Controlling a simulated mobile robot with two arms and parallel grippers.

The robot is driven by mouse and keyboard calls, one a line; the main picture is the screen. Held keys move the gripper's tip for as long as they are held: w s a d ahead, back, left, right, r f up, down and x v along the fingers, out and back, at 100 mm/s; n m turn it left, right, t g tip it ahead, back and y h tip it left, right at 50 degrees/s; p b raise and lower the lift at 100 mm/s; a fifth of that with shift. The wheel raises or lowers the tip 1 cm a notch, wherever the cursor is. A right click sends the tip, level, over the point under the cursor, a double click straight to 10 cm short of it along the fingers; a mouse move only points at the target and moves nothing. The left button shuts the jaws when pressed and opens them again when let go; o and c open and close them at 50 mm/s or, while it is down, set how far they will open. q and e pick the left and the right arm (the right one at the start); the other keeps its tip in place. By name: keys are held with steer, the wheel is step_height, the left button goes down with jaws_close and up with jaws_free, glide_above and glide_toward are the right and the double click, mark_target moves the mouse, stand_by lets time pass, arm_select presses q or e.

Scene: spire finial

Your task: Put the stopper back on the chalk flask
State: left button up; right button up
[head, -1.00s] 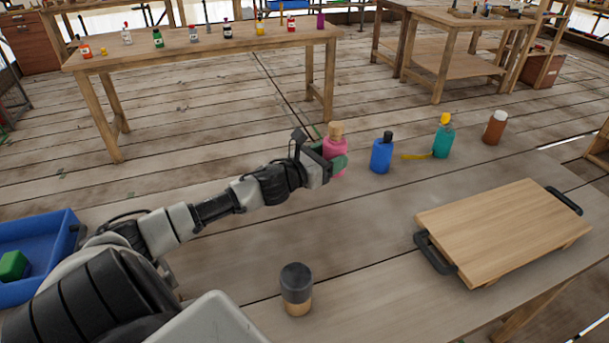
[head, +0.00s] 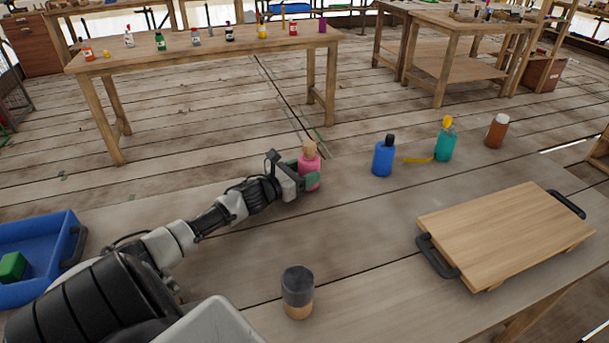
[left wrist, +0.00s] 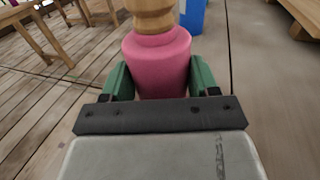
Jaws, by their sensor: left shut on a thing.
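A pink flask (head: 310,178) with a wooden, cork-coloured stopper (head: 310,150) in its neck stands upright near the far edge of the near table. My left gripper (head: 305,182) is shut on the flask's body from the left. In the left wrist view the pink body (left wrist: 157,65) sits between the two green fingers, with the wooden stopper (left wrist: 153,14) above it, cut off by the frame. I cannot tell whether the flask's base touches the table. None of the near bottles looks chalk-coloured, so I cannot tell which is the chalk flask. My right gripper is not in view.
Right of the flask are a blue bottle (head: 383,160), a teal bottle (head: 445,146) with a yellow top, and a brown bottle (head: 496,132). A grey-and-wood cylinder (head: 297,292), wooden board (head: 505,235) and blue crate (head: 62,225) are nearer. The table's middle is clear.

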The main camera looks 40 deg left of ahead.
arm_select(q)
steer(key=shift+f, duration=0.55)
steer(key=shift+f, duration=0.25)
steer(key=o, duration=1.3)
steer(key=shift+r, duration=0.1)
steer(key=shift+r, duration=0.15)
steer(key=s, duration=0.4)
steer(key=s+a, duration=0.1)
steer(key=s, duration=0.3)
steer(key=s+a, duration=0.1)
steer(key=s, duration=0.3)
steer(key=shift+w, duration=0.1)
